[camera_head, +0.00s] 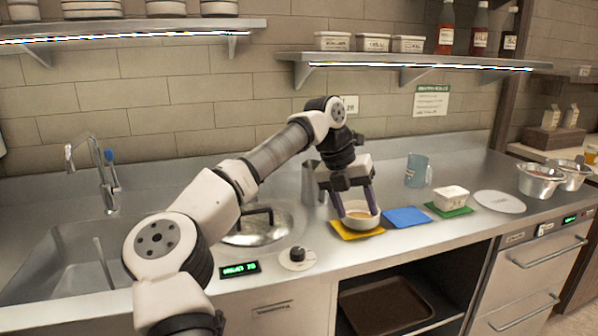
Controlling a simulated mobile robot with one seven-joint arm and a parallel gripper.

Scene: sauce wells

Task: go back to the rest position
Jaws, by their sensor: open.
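My gripper (356,202) hangs over the counter with its two dark fingers apart, pointing down. A white bowl (361,221) with something brownish inside stands on a yellow mat (345,235). The fingertips are at the bowl, one near its left rim and one near its right side. I cannot tell whether they touch it. My white and grey arm stretches from the lower left to the gripper and hides part of the counter.
A blue mat (406,217) lies bare right of the bowl. A white tub (450,196) stands on a green mat (440,212). A blue mug (417,170), a pale round board (499,202) and metal bowls (540,180) stand farther right. A lidded pan (262,230) and sink (65,255) are left.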

